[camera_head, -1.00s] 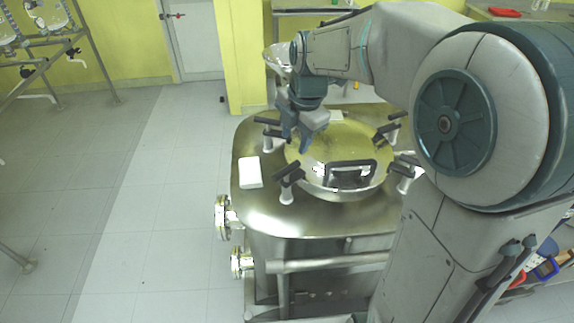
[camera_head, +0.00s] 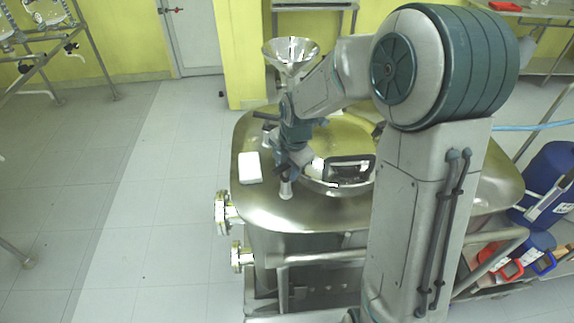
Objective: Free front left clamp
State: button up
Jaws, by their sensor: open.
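The round lid (camera_head: 335,186) sits on top of the steel reactor (camera_head: 250,215) and carries a black handle (camera_head: 350,171). The front left clamp (camera_head: 286,189) shows only its pale post at the lid's front left edge. Its black handle is mostly hidden behind my gripper. My gripper (camera_head: 287,172) is open and low, right at the top of this clamp. I cannot tell whether its fingers are around the clamp handle or touching it. The back left clamp (camera_head: 266,116) shows partly behind my arm. My arm hides the clamps on the right.
A white block (camera_head: 249,168) lies on the reactor top left of the clamp. Steel pipe fittings (camera_head: 222,212) stick out on the left. A blue drum (camera_head: 550,175) is at the right.

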grip_shut()
